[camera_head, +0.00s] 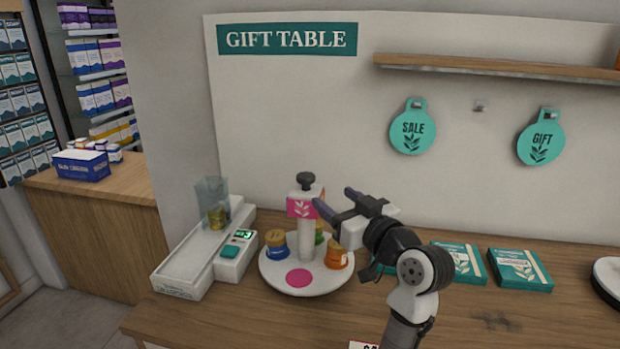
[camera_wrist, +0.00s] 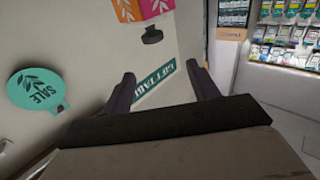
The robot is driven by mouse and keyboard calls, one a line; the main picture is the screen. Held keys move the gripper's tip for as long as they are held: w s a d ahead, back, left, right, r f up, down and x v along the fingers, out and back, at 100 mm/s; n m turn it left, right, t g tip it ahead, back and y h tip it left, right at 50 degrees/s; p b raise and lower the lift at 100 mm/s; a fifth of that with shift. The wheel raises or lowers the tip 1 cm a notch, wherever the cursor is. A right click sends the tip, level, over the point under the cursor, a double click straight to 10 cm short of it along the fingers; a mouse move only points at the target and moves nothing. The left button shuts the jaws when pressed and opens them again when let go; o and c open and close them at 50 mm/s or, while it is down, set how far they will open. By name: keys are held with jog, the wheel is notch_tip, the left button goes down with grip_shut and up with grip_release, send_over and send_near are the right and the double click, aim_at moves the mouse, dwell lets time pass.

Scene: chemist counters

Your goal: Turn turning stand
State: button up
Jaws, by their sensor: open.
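The turning stand is a white round disc (camera_head: 265,274) with an upright white post (camera_head: 306,240), a pink leaf sign (camera_head: 301,207) and a black knob (camera_head: 305,180) on top. My gripper (camera_head: 335,200) is open and empty, just right of the sign. In the wrist view, the knob (camera_wrist: 152,37) and the pink and orange sign faces lie above and beyond my open fingers (camera_wrist: 160,76); contact is not evident.
A white dispenser with a clear bin (camera_head: 212,195) stands left of the disc. Teal boxes (camera_head: 520,270) lie on the counter to the right. Teal SALE (camera_head: 412,130) and GIFT (camera_head: 541,140) tags hang behind, under a wooden shelf (camera_head: 500,68). The front counter is mostly clear.

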aim_at(311, 181)
jog(key=p+x, duration=0.1)
jog(key=x, duration=0.2)
jog(key=p+x, duration=0.2)
jog(key=x, duration=0.2)
jog(key=d+f+p+x, duration=0.1)
jog(key=x, duration=0.2)
jog(key=shift+w+a, duration=0.25)
jog(key=shift+w, duration=0.4)
jog(key=shift+p+x, duration=0.4)
jog(key=shift+x, duration=0.35)
jog(key=shift+f, duration=0.1)
jog(key=shift+c, duration=0.2)
grip_shut()
